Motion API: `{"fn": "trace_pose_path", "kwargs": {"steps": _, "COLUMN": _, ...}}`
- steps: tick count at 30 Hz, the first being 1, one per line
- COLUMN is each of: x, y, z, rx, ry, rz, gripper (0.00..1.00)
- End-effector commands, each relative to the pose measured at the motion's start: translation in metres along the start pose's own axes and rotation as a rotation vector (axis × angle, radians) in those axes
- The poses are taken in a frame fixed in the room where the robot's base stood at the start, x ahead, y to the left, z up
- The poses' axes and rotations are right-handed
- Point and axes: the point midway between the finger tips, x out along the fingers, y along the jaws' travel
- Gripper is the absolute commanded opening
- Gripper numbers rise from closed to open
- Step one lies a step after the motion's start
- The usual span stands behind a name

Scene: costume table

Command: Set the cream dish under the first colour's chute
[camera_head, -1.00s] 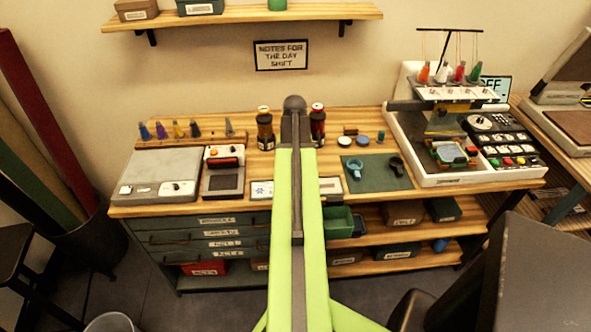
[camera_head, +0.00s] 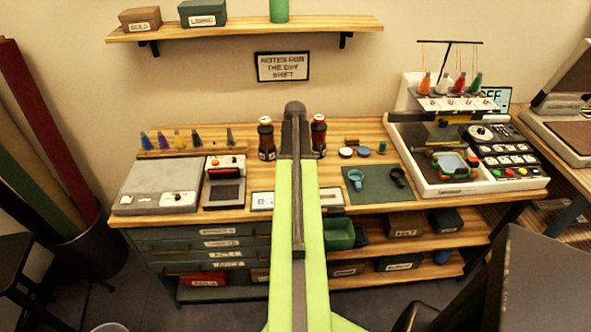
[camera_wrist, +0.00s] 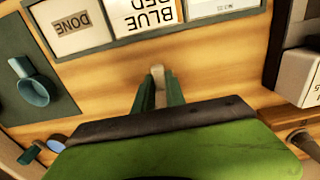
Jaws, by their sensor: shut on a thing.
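In the wrist view my gripper (camera_wrist: 160,85) has its two green fingers close together on a small pale piece, taken as part of the cream dish (camera_wrist: 158,72). The rest of the dish is hidden. In the head view my own arm covers the gripper. No chute can be made out for certain. A machine at the right (camera_head: 437,155) carries orange, white, red and green cones over a white strip (camera_head: 458,103). A card with the words BLUE and RED (camera_wrist: 147,18) lies upside down at the top of the wrist view.
A teal handled dish (camera_head: 356,180) and a dark one (camera_head: 397,177) lie on a green mat (camera_head: 378,198). Two dark bottles (camera_head: 266,140) (camera_head: 318,137) flank my arm. Small coloured cones (camera_head: 179,140) stand at the left. Bare wood shows around the gripper.

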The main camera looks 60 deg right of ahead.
Motion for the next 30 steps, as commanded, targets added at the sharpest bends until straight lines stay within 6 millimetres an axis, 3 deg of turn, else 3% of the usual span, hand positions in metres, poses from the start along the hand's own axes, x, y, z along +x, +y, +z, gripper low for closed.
{"fn": "trace_pose_path", "kwargs": {"steps": 30, "x": 0.0060, "y": 0.0010, "z": -0.0001, "rx": 0.001, "ry": 0.000, "rz": 0.000, "gripper": 0.00}}
